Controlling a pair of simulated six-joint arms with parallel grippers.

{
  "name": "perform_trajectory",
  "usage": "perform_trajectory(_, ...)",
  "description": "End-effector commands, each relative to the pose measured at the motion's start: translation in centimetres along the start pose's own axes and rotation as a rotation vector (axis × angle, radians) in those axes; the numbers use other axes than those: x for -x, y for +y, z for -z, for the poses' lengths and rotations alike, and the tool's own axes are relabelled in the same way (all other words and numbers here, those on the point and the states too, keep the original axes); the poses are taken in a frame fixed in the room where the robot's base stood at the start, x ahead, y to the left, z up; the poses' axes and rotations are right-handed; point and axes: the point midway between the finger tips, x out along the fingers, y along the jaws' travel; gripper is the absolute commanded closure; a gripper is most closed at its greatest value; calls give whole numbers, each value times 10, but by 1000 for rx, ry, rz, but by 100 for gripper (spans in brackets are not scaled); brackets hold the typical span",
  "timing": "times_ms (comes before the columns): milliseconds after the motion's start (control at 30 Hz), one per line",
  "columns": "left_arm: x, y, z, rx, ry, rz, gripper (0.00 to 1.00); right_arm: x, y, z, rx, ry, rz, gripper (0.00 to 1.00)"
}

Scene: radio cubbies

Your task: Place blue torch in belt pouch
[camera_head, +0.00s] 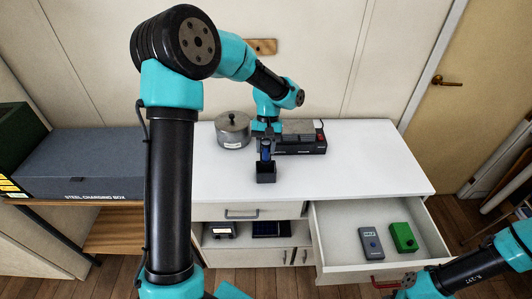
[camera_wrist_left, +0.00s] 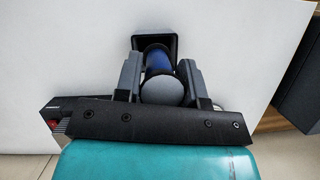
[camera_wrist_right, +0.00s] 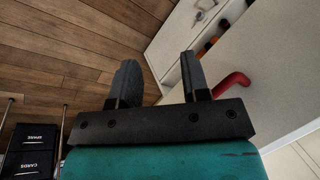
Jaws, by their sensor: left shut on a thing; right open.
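The blue torch (camera_head: 266,152) is upright between the jaws of my left gripper (camera_head: 265,143), over the white cabinet top. In the left wrist view the torch (camera_wrist_left: 157,62) shows its blue body and round grey end (camera_wrist_left: 162,91) between the two fingers. The belt pouch (camera_head: 266,174), a small dark open box, stands on the cabinet top right below the torch. In the left wrist view the torch's far end lines up with the pouch mouth (camera_wrist_left: 155,41); I cannot tell how deep it is. My right gripper (camera_wrist_right: 158,68) is open and empty near the open drawer's red handle (camera_wrist_right: 232,82).
A grey lidded pot (camera_head: 233,132) and a dark radio-like device (camera_head: 300,140) stand behind the pouch. The open drawer (camera_head: 345,240) holds a grey handset (camera_head: 371,242) and a green box (camera_head: 404,238). A steel charging box (camera_head: 85,165) is at left. The cabinet top's right side is clear.

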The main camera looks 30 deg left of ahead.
Motion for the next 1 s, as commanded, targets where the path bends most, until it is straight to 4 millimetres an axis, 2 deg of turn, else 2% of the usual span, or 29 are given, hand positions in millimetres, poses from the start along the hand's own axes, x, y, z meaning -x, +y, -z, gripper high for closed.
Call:
perform_trajectory(167, 2, -2, 9, 1, -1, 0, 88, 0, 0, 0, 0, 0, 0, 57)
perform_trajectory(433, -29, -2, 21, 0, -2, 0, 88, 0, 0, 0, 0, 0, 0, 57)
perform_trajectory(1000, -36, -2, 24, 0, -1, 0, 88, 0, 0, 0, 0, 0, 0, 57)
